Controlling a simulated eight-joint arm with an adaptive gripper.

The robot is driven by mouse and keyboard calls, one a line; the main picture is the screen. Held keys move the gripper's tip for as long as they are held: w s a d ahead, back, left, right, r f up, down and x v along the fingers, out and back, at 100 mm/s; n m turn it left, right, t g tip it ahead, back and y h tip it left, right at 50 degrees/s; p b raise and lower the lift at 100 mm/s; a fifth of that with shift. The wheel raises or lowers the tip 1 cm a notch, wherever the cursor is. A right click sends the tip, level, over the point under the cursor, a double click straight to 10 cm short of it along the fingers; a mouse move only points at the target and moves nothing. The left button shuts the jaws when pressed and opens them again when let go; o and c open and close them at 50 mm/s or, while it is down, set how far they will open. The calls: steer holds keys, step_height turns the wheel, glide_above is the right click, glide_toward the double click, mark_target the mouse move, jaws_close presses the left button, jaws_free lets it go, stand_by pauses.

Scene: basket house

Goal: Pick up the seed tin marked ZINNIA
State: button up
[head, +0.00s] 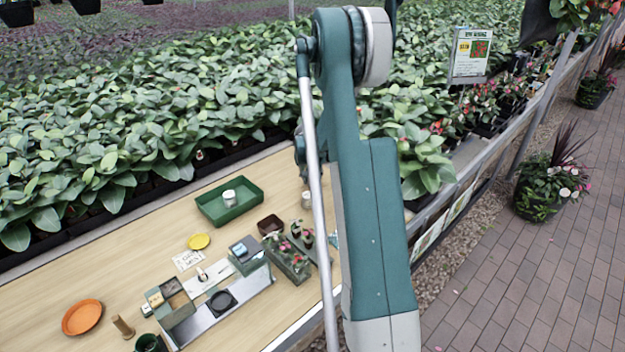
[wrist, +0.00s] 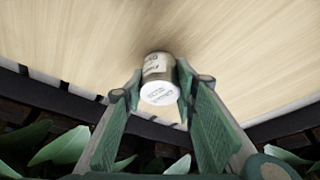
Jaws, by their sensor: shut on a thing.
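In the wrist view my gripper (wrist: 158,92) is shut on a small tin (wrist: 160,68) with a white lid and a printed label. The finger pads press on both sides of it. The print is too blurred and turned to read, so I cannot tell whether it says ZINNIA. Pale wood tabletop (wrist: 235,55) lies behind the tin; I cannot tell whether the tin touches it.
The green tray (head: 247,213) sits on the wooden table. Nearer are a yellow dish (head: 199,241), a lettered card (head: 187,261), small potted plants (head: 290,265), a divided box (head: 169,302) and an orange saucer (head: 82,317). Dense leafy plants (head: 95,150) border the table's far edge.

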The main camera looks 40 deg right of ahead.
mark_target(312, 174)
step_height(312, 174, up, 9)
steer(key=shift+r+p, duration=0.1)
steer(key=shift+p, duration=0.7)
